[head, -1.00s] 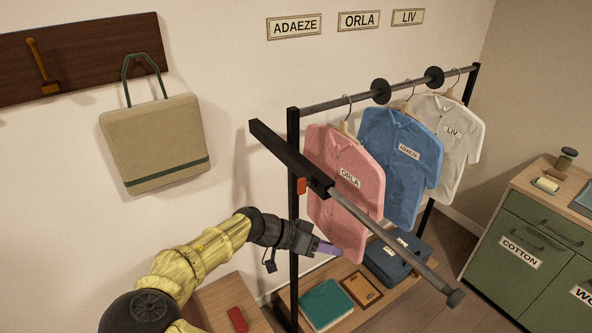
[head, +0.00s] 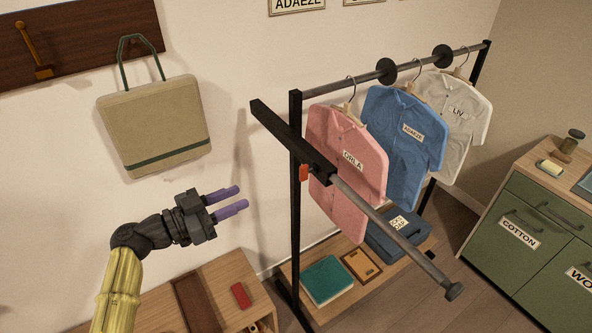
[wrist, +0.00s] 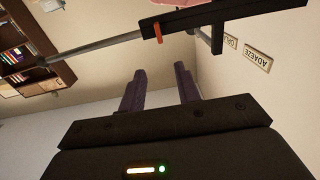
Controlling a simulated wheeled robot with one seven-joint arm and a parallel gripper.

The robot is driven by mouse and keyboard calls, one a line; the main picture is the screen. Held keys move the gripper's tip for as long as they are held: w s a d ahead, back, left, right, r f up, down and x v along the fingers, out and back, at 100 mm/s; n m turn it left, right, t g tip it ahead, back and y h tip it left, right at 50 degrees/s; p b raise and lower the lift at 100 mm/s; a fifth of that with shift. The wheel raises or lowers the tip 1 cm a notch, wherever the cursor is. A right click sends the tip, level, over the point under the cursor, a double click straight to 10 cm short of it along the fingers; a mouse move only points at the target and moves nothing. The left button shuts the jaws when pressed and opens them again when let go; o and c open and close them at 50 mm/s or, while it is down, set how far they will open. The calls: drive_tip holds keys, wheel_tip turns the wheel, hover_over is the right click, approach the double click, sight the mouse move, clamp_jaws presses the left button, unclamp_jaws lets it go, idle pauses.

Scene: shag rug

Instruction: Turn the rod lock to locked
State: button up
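The rod lock is a small red-orange tab (head: 304,173) under the black arm (head: 290,140) of the clothes rack, near where the grey front rod (head: 395,235) begins. In the wrist view the tab (wrist: 158,32) hangs from the rod's end near the black bar. My gripper (head: 240,199) is open and empty, its two purple fingers apart. It is left of the rack and lower in the picture than the tab, not touching it. In the wrist view the gripper's fingers (wrist: 162,88) show below the tab.
Pink (head: 345,170), blue (head: 400,140) and white shirts (head: 450,115) hang on the back rail. A beige bag (head: 155,130) hangs on the left wall. A low wooden bench (head: 222,275) is below my gripper. A green cabinet (head: 545,225) stands right.

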sight(300, 171)
drive_tip(key=p+x, duration=0.8)
drive_tip(key=x, duration=0.8)
drive_tip(key=shift+w+d+r, duration=0.1)
drive_tip(key=shift+d, duration=0.05)
drive_tip(key=shift+w+d, duration=0.1)
drive_tip(key=shift+d, duration=0.1)
clamp_jaws()
